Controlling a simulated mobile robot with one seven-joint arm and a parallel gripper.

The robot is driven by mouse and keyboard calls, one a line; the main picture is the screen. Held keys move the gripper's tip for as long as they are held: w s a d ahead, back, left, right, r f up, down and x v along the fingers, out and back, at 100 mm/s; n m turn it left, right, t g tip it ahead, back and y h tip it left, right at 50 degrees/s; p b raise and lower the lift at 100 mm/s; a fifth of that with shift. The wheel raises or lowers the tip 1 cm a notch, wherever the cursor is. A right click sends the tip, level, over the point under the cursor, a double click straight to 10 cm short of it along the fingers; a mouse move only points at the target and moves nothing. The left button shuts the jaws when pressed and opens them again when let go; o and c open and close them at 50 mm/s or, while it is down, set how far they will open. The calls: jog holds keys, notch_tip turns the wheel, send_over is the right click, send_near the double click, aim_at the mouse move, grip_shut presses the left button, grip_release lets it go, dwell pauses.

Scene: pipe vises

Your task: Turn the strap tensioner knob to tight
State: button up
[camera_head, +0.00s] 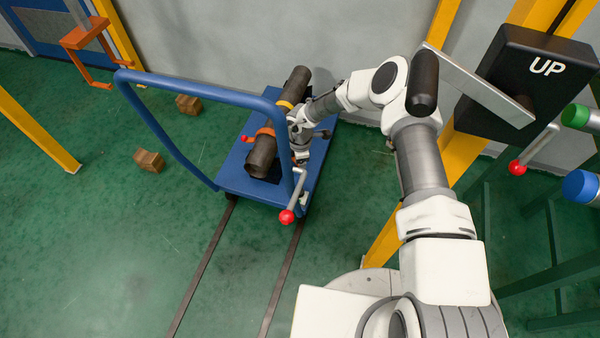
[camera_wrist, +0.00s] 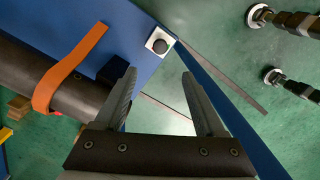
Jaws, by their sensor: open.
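A dark round knob on a white square plate (camera_wrist: 159,46) sits on the blue cart near its edge in the wrist view. I cannot tell whether it is the tensioner knob, or how it is turned. An orange strap (camera_wrist: 70,68) wraps over the dark pipe (camera_wrist: 75,95); the strap also shows in the head view (camera_head: 266,132). A black block (camera_wrist: 113,70) lies beside the strap, partly behind a finger. My gripper (camera_wrist: 158,74) is open and empty, its fingertips pointing toward the knob and apart from it. In the head view the arm covers part of the cart beside the pipe.
The blue cart (camera_head: 230,178) has a tall tube handle (camera_head: 152,134) and stands on dark floor rails. A red-ball lever (camera_head: 287,216) hangs at its near side. A yellow post (camera_head: 382,246) and black UP box (camera_head: 532,90) stand right. Green floor at left is mostly clear.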

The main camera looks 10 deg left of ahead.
jog(key=shift+r, duration=1.25)
